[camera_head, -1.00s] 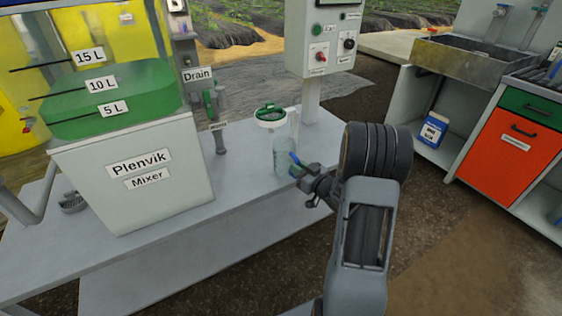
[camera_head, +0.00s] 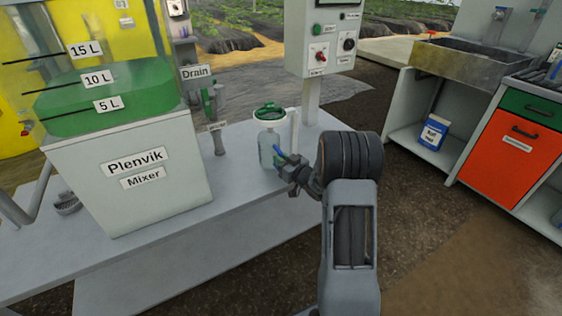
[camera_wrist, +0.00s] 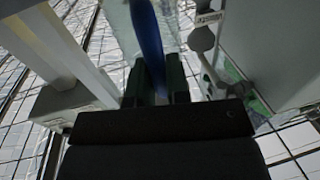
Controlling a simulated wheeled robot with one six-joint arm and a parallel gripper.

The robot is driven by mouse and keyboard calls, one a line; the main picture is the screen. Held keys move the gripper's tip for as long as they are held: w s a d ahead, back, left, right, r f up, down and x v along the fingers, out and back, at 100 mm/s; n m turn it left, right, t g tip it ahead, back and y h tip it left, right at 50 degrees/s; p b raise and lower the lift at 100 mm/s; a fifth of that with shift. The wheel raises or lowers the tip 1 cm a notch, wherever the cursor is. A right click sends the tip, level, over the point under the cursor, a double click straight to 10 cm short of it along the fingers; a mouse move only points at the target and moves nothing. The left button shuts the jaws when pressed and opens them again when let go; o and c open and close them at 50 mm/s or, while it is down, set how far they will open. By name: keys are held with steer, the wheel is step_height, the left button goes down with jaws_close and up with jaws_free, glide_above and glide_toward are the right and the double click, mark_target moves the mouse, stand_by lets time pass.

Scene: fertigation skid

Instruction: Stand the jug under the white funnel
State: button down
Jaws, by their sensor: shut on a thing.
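The jug (camera_head: 267,153) is clear and pale with a blue handle (camera_wrist: 147,38). In the head view it is upright on the bench side, directly below the white funnel (camera_head: 269,113), which has green inside its rim. My gripper (camera_head: 284,162) is to the right of the jug and shut on its blue handle. In the wrist view my gripper (camera_wrist: 157,82) has the handle between its two fingers, with the clear jug body behind. I cannot tell whether the jug's base touches the bench.
The grey bench (camera_head: 235,220) carries the Plenvik mixer tank (camera_head: 130,180) to the left. A drain valve (camera_head: 208,105) and pipe stand left of the funnel. A control box (camera_head: 327,38) is on a post behind. Bench space in front is clear.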

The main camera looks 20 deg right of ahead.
steer(key=shift+f, duration=0.1)
steer(key=c, duration=1.1)
jaws_free()
